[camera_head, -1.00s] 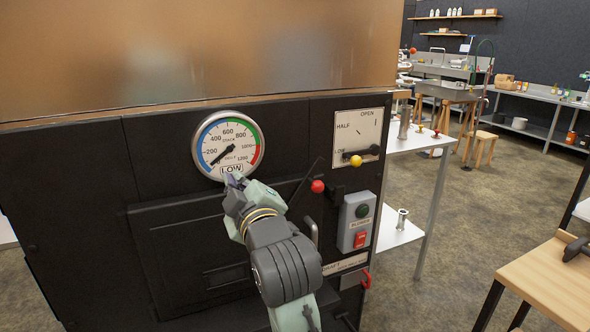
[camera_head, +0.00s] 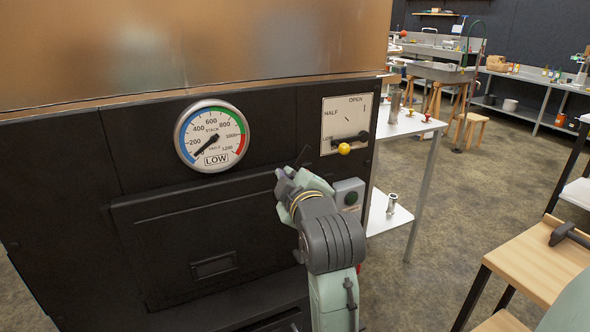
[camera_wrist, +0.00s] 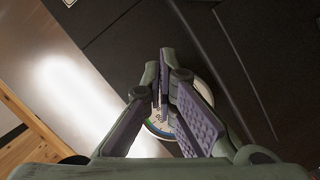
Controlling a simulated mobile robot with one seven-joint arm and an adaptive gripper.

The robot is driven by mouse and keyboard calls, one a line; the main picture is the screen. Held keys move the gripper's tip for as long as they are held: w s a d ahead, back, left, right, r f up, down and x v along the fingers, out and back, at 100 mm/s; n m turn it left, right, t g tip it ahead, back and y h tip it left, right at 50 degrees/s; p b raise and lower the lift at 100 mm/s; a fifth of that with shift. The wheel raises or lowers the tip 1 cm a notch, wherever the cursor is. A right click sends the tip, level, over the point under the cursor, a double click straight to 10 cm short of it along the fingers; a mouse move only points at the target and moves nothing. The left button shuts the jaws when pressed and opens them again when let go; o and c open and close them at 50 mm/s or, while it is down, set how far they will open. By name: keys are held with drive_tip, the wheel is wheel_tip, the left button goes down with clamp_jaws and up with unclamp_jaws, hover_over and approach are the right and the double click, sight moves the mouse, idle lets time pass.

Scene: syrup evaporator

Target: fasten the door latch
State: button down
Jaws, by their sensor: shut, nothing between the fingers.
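The black firebox door (camera_head: 180,240) is set in the dark front panel and looks closed. A thin black rod (camera_head: 302,155), seemingly part of the latch lever, shows just above my gripper (camera_head: 284,177). The lever's red knob, seen earlier, is hidden behind my gripper and wrist. My gripper is shut and empty, near the door's upper right corner; I cannot tell whether it touches the lever. In the wrist view, the finger tips (camera_wrist: 164,65) are together, with the gauge (camera_wrist: 155,130) partly visible behind them.
The round stack gauge (camera_head: 212,138) sits above the door. A draft lever with a yellow knob (camera_head: 344,148) is at upper right. A grey switch box (camera_head: 348,192) is partly behind my arm. A side table (camera_head: 400,125) and wooden bench (camera_head: 530,270) stand to the right.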

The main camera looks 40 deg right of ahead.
drive_tip(key=w+d+f+p, duration=0.2)
drive_tip(key=w+d+f, duration=0.1)
drive_tip(key=w+d, duration=0.3)
drive_tip(key=shift+d+f+p, duration=0.15)
drive_tip(key=shift+f+p, duration=0.05)
drive_tip(key=shift+p, duration=0.15)
drive_tip(key=shift+d+m, duration=0.2)
drive_tip(key=shift+m, duration=0.1)
